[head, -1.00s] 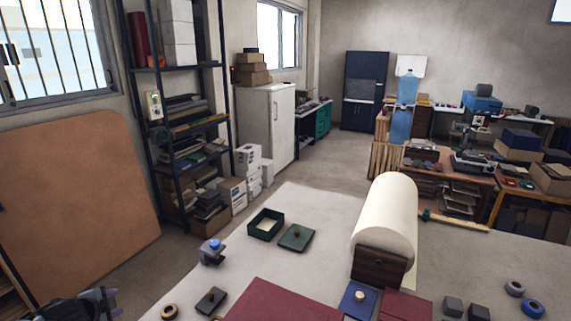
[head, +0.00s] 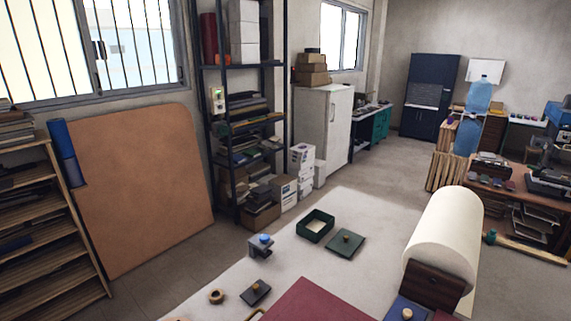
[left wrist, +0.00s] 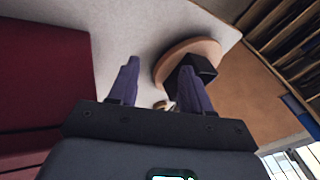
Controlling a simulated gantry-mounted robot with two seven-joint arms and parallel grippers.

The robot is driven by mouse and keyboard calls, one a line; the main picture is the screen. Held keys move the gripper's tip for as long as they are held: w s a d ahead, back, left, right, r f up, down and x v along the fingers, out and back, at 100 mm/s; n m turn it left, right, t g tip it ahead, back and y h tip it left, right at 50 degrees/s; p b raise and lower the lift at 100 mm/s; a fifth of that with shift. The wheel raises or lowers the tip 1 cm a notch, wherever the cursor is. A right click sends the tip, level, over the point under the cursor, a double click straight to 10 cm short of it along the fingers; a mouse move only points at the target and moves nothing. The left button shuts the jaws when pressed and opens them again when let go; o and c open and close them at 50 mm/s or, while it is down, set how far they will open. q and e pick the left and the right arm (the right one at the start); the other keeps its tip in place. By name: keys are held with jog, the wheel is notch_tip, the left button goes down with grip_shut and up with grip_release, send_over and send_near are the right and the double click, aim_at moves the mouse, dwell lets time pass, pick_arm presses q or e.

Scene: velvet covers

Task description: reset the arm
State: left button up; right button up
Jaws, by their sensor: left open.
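My left gripper (left wrist: 158,82) shows in the left wrist view, its two purple-grey fingers spread apart. I see nothing held between them. A dark red cover or board (left wrist: 42,75) lies to the left of the fingers. A rounded brown thing (left wrist: 172,64) with a black block (left wrist: 201,68) is partly hidden behind the right finger. A small pale brown thing (left wrist: 163,104) shows low between the fingers; I cannot tell what it is. Neither gripper shows in the head view now.
The pale table holds a green open box (head: 315,226), a green lid (head: 345,243), a blue-topped tool (head: 261,247), a brown ring (head: 216,296), the red board (head: 318,302) and a large cream roll (head: 447,232). Bare table lies between the green lid and the roll.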

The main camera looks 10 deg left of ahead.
pick_arm(q)
jog(key=s+d+r+h, duration=0.2)
jog(key=s+d+h, duration=0.2)
jog(key=s+d, duration=1.25)
jog(key=w+a+p+v, duration=0.1)
jog(key=w+p+v, duration=0.1)
jog(key=p+v, duration=1.1)
jog(key=shift+a+r+p, duration=0.25)
jog(key=shift+r+p, duration=0.15)
jog(key=shift+r, duration=0.4)
jog(key=shift+s, duration=0.1)
